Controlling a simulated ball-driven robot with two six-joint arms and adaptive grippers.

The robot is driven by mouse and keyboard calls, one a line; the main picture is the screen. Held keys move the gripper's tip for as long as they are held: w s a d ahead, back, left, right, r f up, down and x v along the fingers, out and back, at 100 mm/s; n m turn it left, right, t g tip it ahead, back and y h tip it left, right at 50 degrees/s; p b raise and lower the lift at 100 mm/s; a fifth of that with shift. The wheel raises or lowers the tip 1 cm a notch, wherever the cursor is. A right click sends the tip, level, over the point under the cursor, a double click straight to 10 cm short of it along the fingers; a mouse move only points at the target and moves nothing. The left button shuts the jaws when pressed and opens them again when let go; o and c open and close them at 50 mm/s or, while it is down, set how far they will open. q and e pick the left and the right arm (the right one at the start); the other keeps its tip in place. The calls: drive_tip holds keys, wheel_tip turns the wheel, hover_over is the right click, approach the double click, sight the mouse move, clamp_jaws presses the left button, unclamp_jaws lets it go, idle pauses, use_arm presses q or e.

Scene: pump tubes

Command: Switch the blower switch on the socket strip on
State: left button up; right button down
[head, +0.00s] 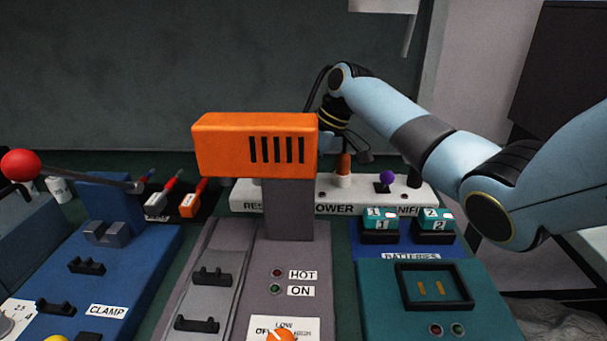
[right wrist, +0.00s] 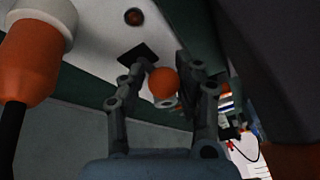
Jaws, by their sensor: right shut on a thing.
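The white socket strip (head: 420,198) stands at the back in the head view, its lettering partly hidden by the orange blower head. In the right wrist view its white face (right wrist: 95,35) shows a dark slot. The blower switch shows there as an orange ball knob (right wrist: 163,83); in the head view it is hidden behind the blower head. My right gripper (right wrist: 165,72) has its fingers on both sides of this knob and is shut on it. In the head view the gripper is mostly hidden behind the blower head. My left gripper is not in view.
The orange blower head (head: 255,145) on its grey column blocks the view of the strip's middle. An orange plug (right wrist: 28,60) is close left of the gripper. A purple-knobbed switch (head: 387,177) stands to the right. Teal batteries (head: 380,220) stand in front of the strip.

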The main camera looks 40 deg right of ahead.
drive_tip(key=shift+w+r+g+y, duration=0.15)
drive_tip(key=shift+g+y, duration=0.15)
drive_tip(key=shift+g, duration=0.1)
drive_tip(key=shift+w+d+g, duration=0.15)
drive_tip(key=shift+w+g, duration=0.05)
drive_tip(key=shift+g, duration=0.1)
drive_tip(key=shift+w+d+g+y+b, duration=0.15)
drive_tip(key=shift+g+y+b, duration=0.15)
drive_tip(key=shift+y+b, duration=0.15)
drive_tip(key=g+b, duration=0.1)
drive_tip(key=b, duration=0.2)
drive_tip(key=w+g+y+b, duration=0.1)
drive_tip(key=b, duration=0.3)
drive_tip(key=d+m+y+b, duration=0.1)
drive_tip(key=b, duration=0.2)
drive_tip(key=shift+w+f+g, duration=0.15)
drive_tip(key=shift+f+g, duration=0.1)
drive_tip(key=shift+g, duration=0.15)
drive_tip(key=shift+r+y+b, duration=0.25)
drive_tip(key=shift+b, duration=0.5)
